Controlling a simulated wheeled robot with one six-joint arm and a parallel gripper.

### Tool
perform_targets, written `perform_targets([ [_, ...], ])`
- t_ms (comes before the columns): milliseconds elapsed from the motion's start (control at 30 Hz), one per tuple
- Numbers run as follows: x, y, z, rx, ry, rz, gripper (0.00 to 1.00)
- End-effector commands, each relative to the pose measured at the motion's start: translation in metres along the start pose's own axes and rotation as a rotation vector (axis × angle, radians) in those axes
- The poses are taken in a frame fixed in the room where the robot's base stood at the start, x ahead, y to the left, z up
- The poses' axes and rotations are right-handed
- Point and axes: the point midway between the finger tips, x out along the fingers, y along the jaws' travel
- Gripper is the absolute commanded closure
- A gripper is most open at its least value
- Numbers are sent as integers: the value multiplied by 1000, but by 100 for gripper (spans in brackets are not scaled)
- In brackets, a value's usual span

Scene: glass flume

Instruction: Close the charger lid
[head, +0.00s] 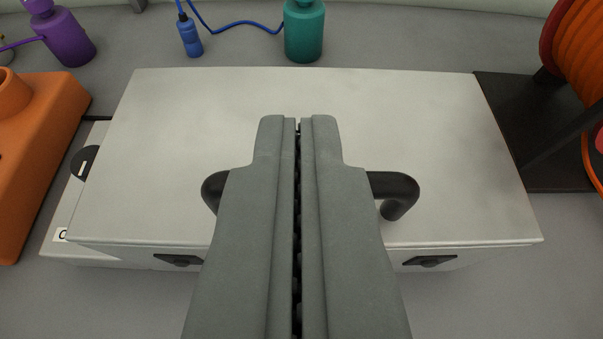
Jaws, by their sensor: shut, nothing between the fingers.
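The charger's lid (430,120) is a broad light-grey panel across the middle of the view. It lies about level over the pale charger body (110,255), with a thin dark line along its front edge. A dark bar handle (396,188) crosses the lid near the front, its middle hidden behind my gripper. Two dark latches (430,261) show on the front face. My gripper (298,118) is shut and empty, its fingers over the lid and handle. I cannot tell whether the fingers touch the lid.
An orange block (45,130) stands close at the left. An orange reel (578,50) on a dark stand (535,130) is at the right. A purple bottle (66,35), a blue plug (189,35) with cable and a teal bottle (304,30) stand behind.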

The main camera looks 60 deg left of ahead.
Motion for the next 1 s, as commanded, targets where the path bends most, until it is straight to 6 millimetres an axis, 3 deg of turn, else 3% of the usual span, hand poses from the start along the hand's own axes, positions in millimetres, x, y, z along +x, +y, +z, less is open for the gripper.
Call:
perform_targets([
  [600, -61, 0, 34, -1, 3, 3, 100],
  [1000, -73, -2, 42, -1, 1, 2, 100],
])
